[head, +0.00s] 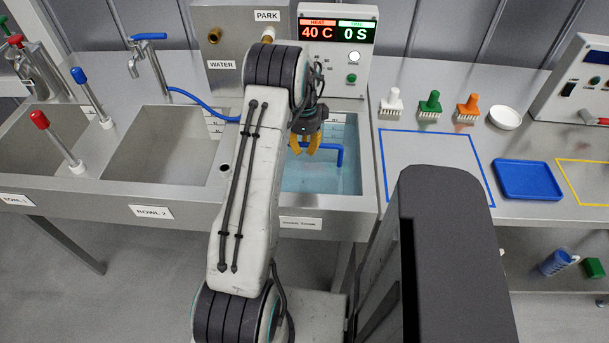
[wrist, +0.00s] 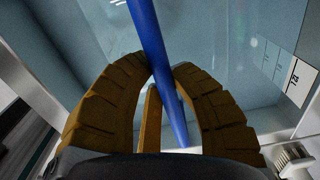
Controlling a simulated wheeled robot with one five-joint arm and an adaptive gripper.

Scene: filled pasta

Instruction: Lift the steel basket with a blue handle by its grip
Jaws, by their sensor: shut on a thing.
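The blue handle (head: 338,152) of the basket shows in the head view in the water-filled tank (head: 368,205), just right of my gripper (head: 306,148). In the wrist view the blue handle (wrist: 160,60) runs between the orange-brown fingers of my gripper (wrist: 162,78), which are shut on it. The handle leans slightly across the picture. The steel body of the basket cannot be made out in either view. My arm hides the left part of the tank in the head view.
A control box (head: 338,62) reading 40 C and 0 S stands behind the tank. Two sink bowls lie to the left, with a blue hose (head: 195,97). Brushes, a white dish (head: 504,116) and a blue tray (head: 528,180) are on the right counter.

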